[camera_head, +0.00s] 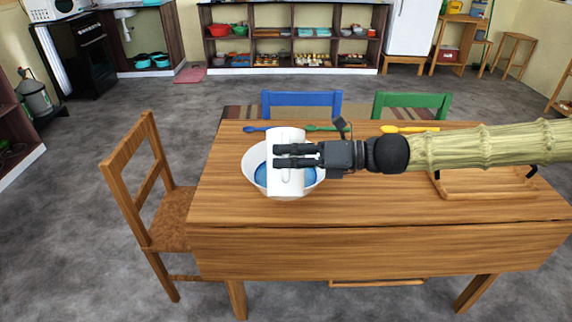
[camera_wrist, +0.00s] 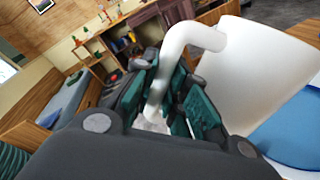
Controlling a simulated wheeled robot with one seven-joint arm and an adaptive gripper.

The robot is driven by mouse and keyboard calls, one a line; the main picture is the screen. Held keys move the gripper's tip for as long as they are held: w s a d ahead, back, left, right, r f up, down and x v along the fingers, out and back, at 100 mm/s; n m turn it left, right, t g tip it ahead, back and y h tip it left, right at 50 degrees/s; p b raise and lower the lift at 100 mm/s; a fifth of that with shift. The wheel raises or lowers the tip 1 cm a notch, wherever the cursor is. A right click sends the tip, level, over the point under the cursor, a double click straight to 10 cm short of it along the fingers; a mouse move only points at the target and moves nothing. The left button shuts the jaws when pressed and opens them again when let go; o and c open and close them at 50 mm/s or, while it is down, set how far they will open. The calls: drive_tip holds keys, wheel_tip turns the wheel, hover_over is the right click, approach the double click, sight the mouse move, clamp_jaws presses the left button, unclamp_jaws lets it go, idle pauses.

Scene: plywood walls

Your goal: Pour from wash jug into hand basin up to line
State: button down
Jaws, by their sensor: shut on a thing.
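The white wash jug (camera_head: 286,182) is held over the hand basin in the head view. My gripper (camera_head: 277,155) reaches in from the right, its fingers shut on the jug's handle. In the wrist view the handle (camera_wrist: 195,38) runs between the finger pads, with the jug's pale body (camera_wrist: 262,72) to the right. The white hand basin (camera_head: 250,174) stands on the table, partly hidden behind the jug. Blue liquid (camera_head: 261,175) shows inside it, and also in the wrist view (camera_wrist: 300,128). I cannot make out a fill line, a stream, or the jug's exact tilt.
The wooden table (camera_head: 400,210) has free room in front and right of the basin. Blue, green and yellow spoons (camera_head: 410,129) lie along its far side. A wooden rack (camera_head: 485,190) sits at the right under my arm. Chairs (camera_head: 150,190) stand left and behind.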

sight(286, 172)
drive_tip(key=shift+s+r+n+b, duration=0.15)
drive_tip(key=shift+s+n+b, duration=0.35)
drive_tip(key=shift+n+b, duration=0.15)
drive_tip(key=s+b, duration=0.1)
drive_tip(key=b, duration=0.1)
drive_tip(key=s+f+n+b, duration=0.1)
drive_tip(key=b, duration=0.1)
drive_tip(key=shift+n+t+y, duration=0.25)
drive_tip(key=shift+t+y, duration=0.05)
drive_tip(key=shift+t, duration=0.1)
drive_tip(key=s+f+n+b, duration=0.1)
drive_tip(key=b, duration=0.3)
drive_tip(key=s+f+n+b, duration=0.1)
drive_tip(key=f+n+b, duration=0.1)
drive_tip(key=b, duration=0.3)
drive_tip(key=s+f+n+b, duration=0.1)
drive_tip(key=f+n+b, duration=0.1)
drive_tip(key=b, duration=0.3)
drive_tip(key=shift+y, duration=0.4)
